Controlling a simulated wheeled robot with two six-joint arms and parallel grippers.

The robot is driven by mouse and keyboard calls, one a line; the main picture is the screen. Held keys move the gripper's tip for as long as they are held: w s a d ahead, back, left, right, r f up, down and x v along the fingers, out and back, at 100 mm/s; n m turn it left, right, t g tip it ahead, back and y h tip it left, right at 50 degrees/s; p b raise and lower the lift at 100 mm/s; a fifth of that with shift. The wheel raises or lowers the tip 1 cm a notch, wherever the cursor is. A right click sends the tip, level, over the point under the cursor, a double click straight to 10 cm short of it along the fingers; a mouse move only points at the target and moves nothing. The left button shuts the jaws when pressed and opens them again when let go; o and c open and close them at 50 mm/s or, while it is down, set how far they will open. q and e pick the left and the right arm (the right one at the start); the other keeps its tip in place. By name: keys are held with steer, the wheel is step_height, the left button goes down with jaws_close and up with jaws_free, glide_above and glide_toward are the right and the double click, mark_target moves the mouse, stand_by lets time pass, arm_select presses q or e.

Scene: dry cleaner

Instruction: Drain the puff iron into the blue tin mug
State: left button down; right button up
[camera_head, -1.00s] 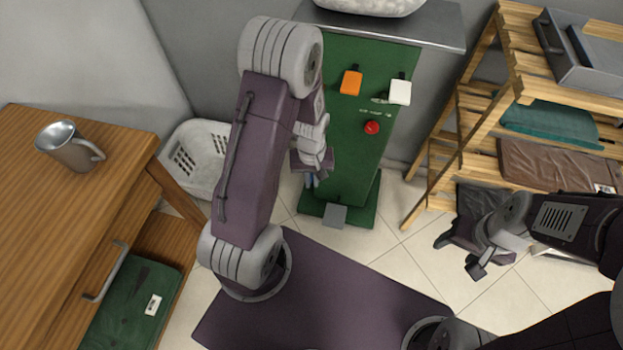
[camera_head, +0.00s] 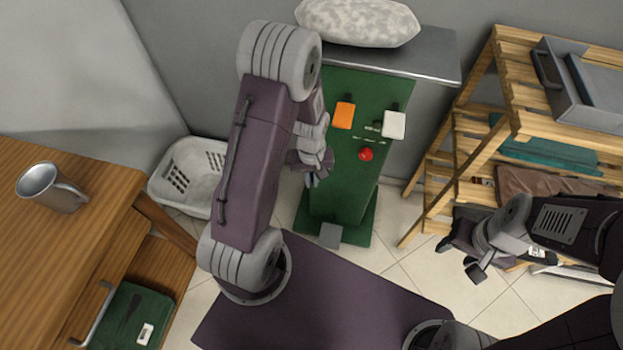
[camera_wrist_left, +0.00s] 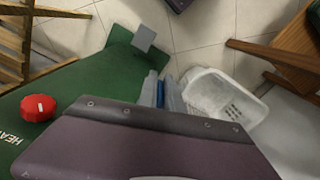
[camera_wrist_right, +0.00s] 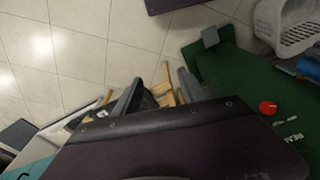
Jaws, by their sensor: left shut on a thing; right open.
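The puff iron is a green cabinet (camera_head: 348,178) under a grey top with a pale speckled pad (camera_head: 358,20). Its front has an orange switch (camera_head: 344,115), a white switch (camera_head: 393,125) and a red knob (camera_head: 366,154). My left gripper (camera_head: 316,176) is beside the cabinet's left side, shut on a blue thing (camera_wrist_left: 160,93) in the left wrist view. This could be the blue tin mug; its shape is mostly hidden. A blue piece (camera_wrist_right: 311,68) also shows in the right wrist view. My right gripper (camera_head: 476,258) is open and empty near the wooden rack.
A plain metal mug (camera_head: 51,187) stands on the wooden counter (camera_head: 95,215) at left. A white basket (camera_head: 187,178) sits on the floor behind my left arm. The wooden rack (camera_head: 466,150) with folded cloths and a grey box (camera_head: 590,85) is at right.

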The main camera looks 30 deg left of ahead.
steer(key=shift+n, duration=0.4)
steer(key=c, duration=0.5)
steer(key=shift+a+r+n, duration=0.1)
steer(key=shift+a+n, duration=0.15)
steer(key=shift+n, duration=0.45)
jaws_close()
steer(key=w+a+r+n+t+y, duration=0.25)
steer(key=w+a+r+n, duration=0.35)
steer(key=w, duration=0.5)
step_height(320, 180, up, 14)
steer(key=n+g+y, duration=0.1)
steer(key=n+y, duration=0.5)
steer(key=n, duration=0.1)
glide_above(347, 116)
steer(key=shift+w+d+r, duration=0.1)
steer(key=shift+w+d, duration=0.1)
steer(key=shift+w, duration=0.1)
steer(key=shift+s+a, duration=0.35)
steer(key=shift+d+f, duration=0.1)
steer(key=shift+f, duration=2.8)
steer(key=shift+f, duration=0.2)
